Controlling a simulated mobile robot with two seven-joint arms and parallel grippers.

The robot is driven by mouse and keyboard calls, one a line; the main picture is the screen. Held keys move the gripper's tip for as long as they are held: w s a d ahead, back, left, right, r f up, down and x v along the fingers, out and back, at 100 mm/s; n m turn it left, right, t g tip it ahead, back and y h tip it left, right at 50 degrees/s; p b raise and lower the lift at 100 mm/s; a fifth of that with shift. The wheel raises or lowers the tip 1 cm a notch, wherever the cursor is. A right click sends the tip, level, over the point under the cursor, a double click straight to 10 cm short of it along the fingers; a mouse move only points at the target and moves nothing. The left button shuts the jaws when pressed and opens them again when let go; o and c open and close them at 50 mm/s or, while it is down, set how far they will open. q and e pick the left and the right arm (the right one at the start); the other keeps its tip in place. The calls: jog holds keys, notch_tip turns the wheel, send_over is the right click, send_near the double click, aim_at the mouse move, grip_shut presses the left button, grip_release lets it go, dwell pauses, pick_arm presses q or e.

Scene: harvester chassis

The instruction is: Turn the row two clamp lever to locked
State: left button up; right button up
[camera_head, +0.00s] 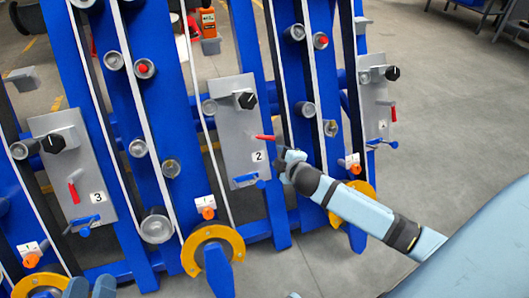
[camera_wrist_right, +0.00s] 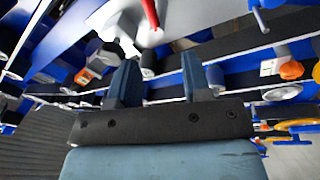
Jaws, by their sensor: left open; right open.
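The row two panel (camera_head: 238,150) is a grey plate marked 2, with a black knob (camera_head: 246,100) above and a red clamp lever (camera_head: 265,138). The lever lies nearly horizontal, its tip pointing right. My right gripper (camera_head: 284,156) is just right of the panel, slightly below the lever tip, and looks apart from it. In the right wrist view, its two fingers (camera_wrist_right: 158,65) stand apart with nothing between them, and a red lever (camera_wrist_right: 150,12) shows above and beyond them. My left gripper (camera_head: 90,288) shows only partly at the bottom left edge, open, far from the row two panel.
Panel 3 (camera_head: 80,168) on the left has a red lever (camera_head: 74,192) pointing steeply down. Another panel (camera_head: 375,100) stands at the right with its lever (camera_head: 393,112) near vertical. Blue upright beams and rollers surround the panels. Open grey floor (camera_head: 450,100) lies at the right.

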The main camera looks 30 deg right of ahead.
aim_at(269, 139)
jog(key=shift+t+h, duration=0.3)
jog(key=b+x, duration=0.2)
jog(key=x, duration=0.3)
jog(key=d+b+x, duration=0.1)
jog(key=b+x, duration=0.1)
jog(key=x, duration=0.3)
jog(key=b+x, duration=0.2)
jog(key=x, duration=0.3)
jog(key=shift+d+f, duration=0.15)
jog(key=shift+d, duration=0.05)
jog(key=shift+w+d, duration=0.1)
jog(key=shift+w, duration=0.3)
pick_arm(q)
notch_tip(269, 139, down, 8)
jog(key=m+g, duration=0.1)
jog(key=g, duration=0.1)
jog(key=shift+d+r+g, duration=0.25)
jog(key=shift+d+g, duration=0.05)
jog(key=shift+d, duration=0.1)
jog(key=shift+w, duration=0.1)
pick_arm(e)
grip_shut()
